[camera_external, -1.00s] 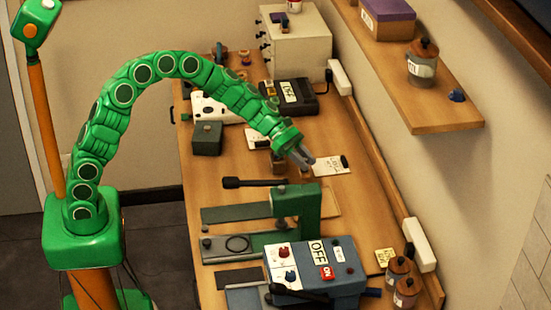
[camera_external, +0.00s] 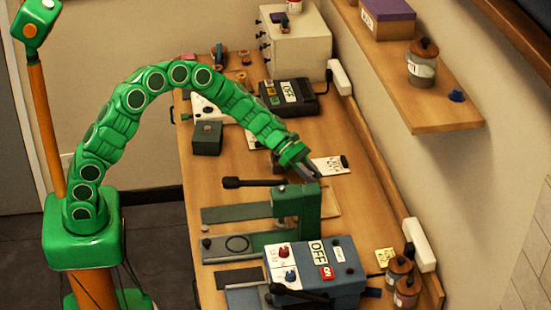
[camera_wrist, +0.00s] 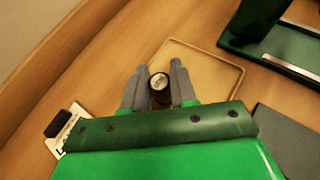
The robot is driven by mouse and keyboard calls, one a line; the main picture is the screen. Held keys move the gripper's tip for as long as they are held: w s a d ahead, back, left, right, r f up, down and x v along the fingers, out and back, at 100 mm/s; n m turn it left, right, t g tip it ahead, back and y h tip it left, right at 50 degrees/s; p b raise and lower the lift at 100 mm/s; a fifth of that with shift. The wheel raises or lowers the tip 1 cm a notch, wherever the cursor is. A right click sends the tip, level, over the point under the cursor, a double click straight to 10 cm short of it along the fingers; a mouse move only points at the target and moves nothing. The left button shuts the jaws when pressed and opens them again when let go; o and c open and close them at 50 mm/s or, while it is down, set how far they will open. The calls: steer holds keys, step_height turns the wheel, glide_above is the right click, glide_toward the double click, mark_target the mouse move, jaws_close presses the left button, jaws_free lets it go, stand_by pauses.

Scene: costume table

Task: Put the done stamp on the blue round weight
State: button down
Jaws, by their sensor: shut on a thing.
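In the wrist view my gripper (camera_wrist: 159,82) is shut on a small dark cylindrical stamp (camera_wrist: 160,84). Its pale round top carries lettering too small to read for sure. In the external view my gripper (camera_external: 312,172) is over the table just behind the green press, and the stamp cannot be made out there. A small blue round object (camera_external: 456,96), which looks like the blue weight, sits on the wall shelf at the right, near its front end. It is well apart from my gripper and not in the wrist view.
The green press (camera_external: 296,205) stands close to my gripper, with a shallow tan tray (camera_wrist: 238,72) beside it. A clipboard card (camera_external: 328,166) lies nearby. A blue switch box (camera_external: 345,268) and jars (camera_external: 405,290) are at the front. The wall shelf (camera_external: 430,120) also holds a jar (camera_external: 422,68).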

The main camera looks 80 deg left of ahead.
steer(key=shift+f, duration=0.1)
steer(key=c, duration=0.9)
jaws_free()
steer(key=shift+s+a+r, duration=0.1)
steer(key=shift+a+r, duration=0.1)
steer(key=shift+r, duration=0.05)
steer(key=v, duration=1.1)
steer(key=shift+s+a+r, duration=0.15)
steer(key=shift+a, duration=0.05)
